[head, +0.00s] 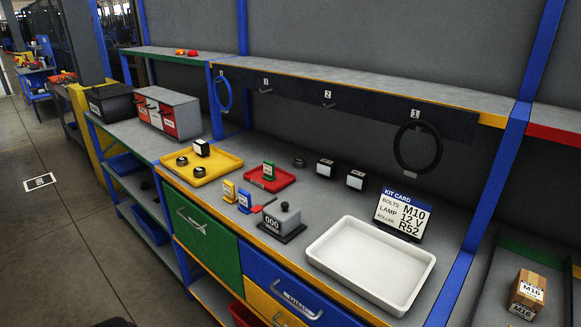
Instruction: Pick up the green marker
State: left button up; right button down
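The green marker (268,171) is a small upright piece with a pale label on its face. It stands in the red tray (281,184) near the middle of the workbench. A yellow marker (229,191) and a blue marker (244,201) of similar shape stand on the bench in front of the red tray, to its left. Neither of my grippers shows in the head view.
A yellow tray (226,161) with dark round parts is left of the red tray. A grey box marked 000 (283,218), a white tray (326,235) and a kit card (401,213) are to the right. A hook rail (345,105) runs behind.

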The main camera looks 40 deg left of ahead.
aim_at(269, 167)
jog(key=u, duration=1.5)
jog(key=i+j, duration=0.15)
jog(key=j, duration=0.25)
jog(key=i+j+z, duration=0.15)
jog(key=j, duration=0.3)
jog(key=i+j, duration=0.1)
jog(key=j, duration=0.3)
jog(key=i+j+z, duration=0.15)
jog(key=j, duration=0.7)
jog(key=i+z, duration=0.05)
jog(key=i, duration=0.05)
